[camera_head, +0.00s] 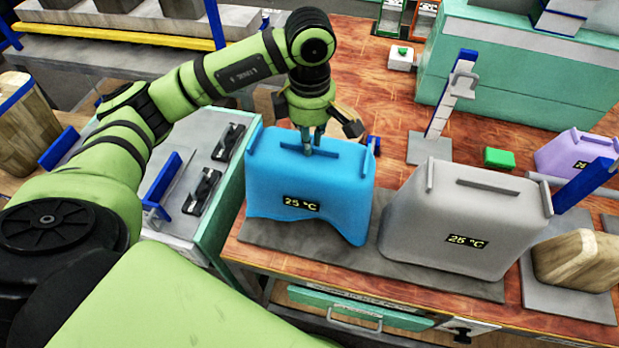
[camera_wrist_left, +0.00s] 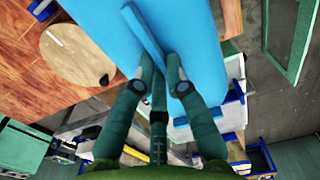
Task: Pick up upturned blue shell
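The blue shell (camera_head: 305,200) stands on a grey plate at the near edge of the wooden table, with a ridge along its top, a "25 °C" label on its front and a curved lower edge. It fills the upper middle of the left wrist view (camera_wrist_left: 195,40). My left gripper (camera_head: 312,145) points down onto the shell's top. In the left wrist view its fingertips (camera_wrist_left: 161,75) sit close on both sides of the ridge's near end, with no clear gap. The gripper looks shut on the ridge. My right gripper is not in view.
A grey shell (camera_head: 465,215) stands close to the right of the blue one. A brown wooden-looking block (camera_head: 575,255) and a purple shell (camera_head: 580,155) are farther right. A large green machine (camera_head: 515,65) stands behind. A bench with black fixtures (camera_head: 205,190) lies left.

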